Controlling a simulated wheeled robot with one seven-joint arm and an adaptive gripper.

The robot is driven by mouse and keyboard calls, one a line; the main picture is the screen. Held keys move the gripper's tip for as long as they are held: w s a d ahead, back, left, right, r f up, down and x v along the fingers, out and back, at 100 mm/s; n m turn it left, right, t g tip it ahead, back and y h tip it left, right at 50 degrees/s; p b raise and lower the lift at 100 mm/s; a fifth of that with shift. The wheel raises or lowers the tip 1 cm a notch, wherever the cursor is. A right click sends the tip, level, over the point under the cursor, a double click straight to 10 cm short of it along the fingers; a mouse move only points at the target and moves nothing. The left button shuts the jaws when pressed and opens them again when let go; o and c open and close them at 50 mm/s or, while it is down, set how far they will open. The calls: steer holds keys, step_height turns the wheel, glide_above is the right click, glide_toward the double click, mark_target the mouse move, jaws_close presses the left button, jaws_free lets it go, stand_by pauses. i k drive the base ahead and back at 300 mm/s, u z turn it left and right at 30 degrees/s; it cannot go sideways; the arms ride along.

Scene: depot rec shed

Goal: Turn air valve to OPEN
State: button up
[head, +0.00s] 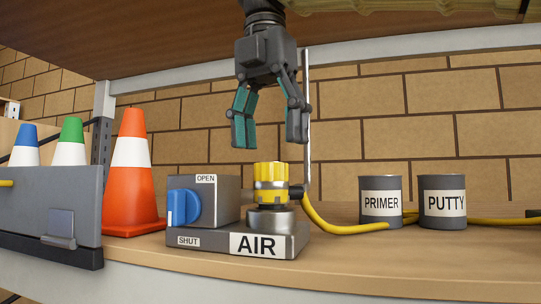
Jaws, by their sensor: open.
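The air valve unit sits on the wooden shelf, with a grey base (203,248) labelled AIR. A blue knob (183,207) is on the front of its grey box (216,203). An OPEN label is above the knob and a SHUT label is below it. The knob's grip stands roughly upright; which label it points to I cannot tell. A yellow and silver fitting (270,177) stands to the right of the box. My gripper (270,143) is open and empty, pointing down above the fitting, up and right of the knob and apart from both.
An orange and white cone (131,180) stands left of the valve. A grey bin (45,205) with blue-topped and green-topped cones behind it is farther left. PRIMER (381,201) and PUTTY (442,202) cans stand right. A yellow hose (340,229) runs along the shelf. An upper shelf hangs overhead.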

mark_target(184, 207)
steer(key=k, duration=1.5)
